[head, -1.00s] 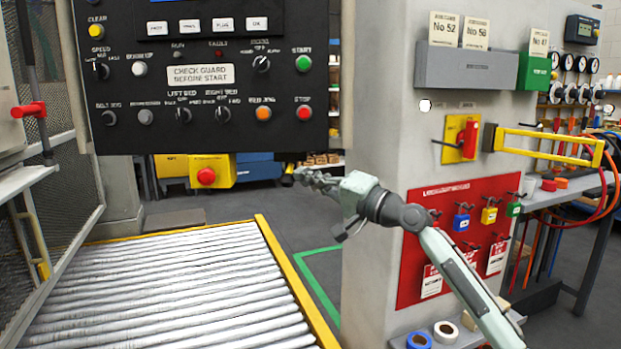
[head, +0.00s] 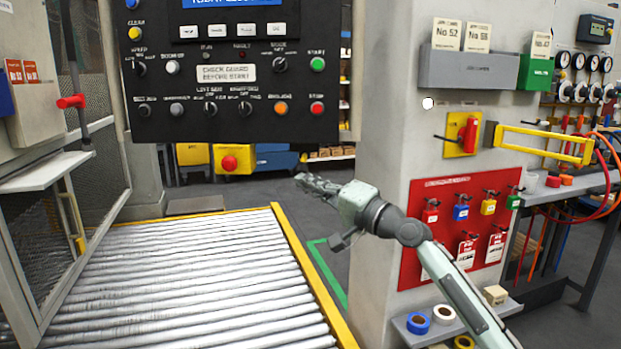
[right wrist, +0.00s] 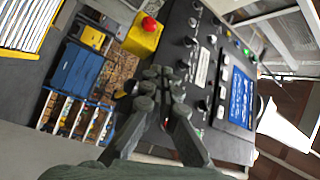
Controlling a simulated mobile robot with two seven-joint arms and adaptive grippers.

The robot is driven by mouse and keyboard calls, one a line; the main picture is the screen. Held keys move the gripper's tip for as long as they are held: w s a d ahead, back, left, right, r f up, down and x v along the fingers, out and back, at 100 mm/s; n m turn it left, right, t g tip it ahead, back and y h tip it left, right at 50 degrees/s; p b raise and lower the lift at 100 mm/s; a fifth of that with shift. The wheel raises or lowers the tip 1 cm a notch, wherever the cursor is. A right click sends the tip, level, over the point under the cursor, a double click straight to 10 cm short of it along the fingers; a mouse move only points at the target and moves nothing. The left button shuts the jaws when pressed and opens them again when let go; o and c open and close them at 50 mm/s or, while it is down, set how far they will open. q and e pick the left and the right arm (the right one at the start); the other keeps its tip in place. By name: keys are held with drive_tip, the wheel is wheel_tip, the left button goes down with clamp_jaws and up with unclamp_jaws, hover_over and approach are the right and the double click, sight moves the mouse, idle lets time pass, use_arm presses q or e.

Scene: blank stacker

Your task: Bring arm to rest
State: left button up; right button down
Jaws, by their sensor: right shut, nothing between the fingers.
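My right arm reaches in from the lower right of the head view. Its gripper (head: 312,182) points left, in front of the gap between the control panel (head: 240,110) and the roller conveyor (head: 190,285). The right gripper is shut and empty. In the right wrist view its fingers (right wrist: 163,78) meet at the tips, with the control panel (right wrist: 203,60) behind and to the right of them. It appears apart from the panel and the pillar. My left gripper is not in view.
A grey pillar (head: 385,120) carries a red lockout board (head: 410,200) beside my right arm. A yellow box with a red button (head: 230,163) hangs below the panel. Tape rolls lie on a small shelf (head: 500,312) at lower right. A mesh guard (head: 100,180) stands left.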

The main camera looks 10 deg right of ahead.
drive_tip(key=shift+s+f, duration=0.1)
drive_tip(key=shift+s, duration=0.2)
drive_tip(key=s+d+f+n+g+h, duration=0.15)
drive_tip(key=s+f, duration=0.25)
drive_tip(key=f, duration=0.9)
drive_tip(key=s+d+f+n+g+h, duration=0.1)
drive_tip(key=s+f+g+h, duration=0.2)
drive_tip(key=f, duration=0.9)
drive_tip(key=s+d+f+n+g+h, duration=0.1)
drive_tip(key=s+d+f+h, duration=0.3)
drive_tip(key=f, duration=0.9)
drive_tip(key=s+d+f+n+g+h, duration=0.2)
drive_tip(key=s+d+f+g, duration=0.1)
drive_tip(key=s+f, duration=0.8)
drive_tip(key=s+d+f+n+g+h, duration=0.2)
drive_tip(key=s+d+f+g, duration=0.2)
drive_tip(key=s+f, duration=0.7)
drive_tip(key=s, duration=0.9)
drive_tip(key=shift+d+f+n, duration=0.2)
drive_tip(key=shift+f+n, duration=0.15)
drive_tip(key=shift+g, duration=0.25)
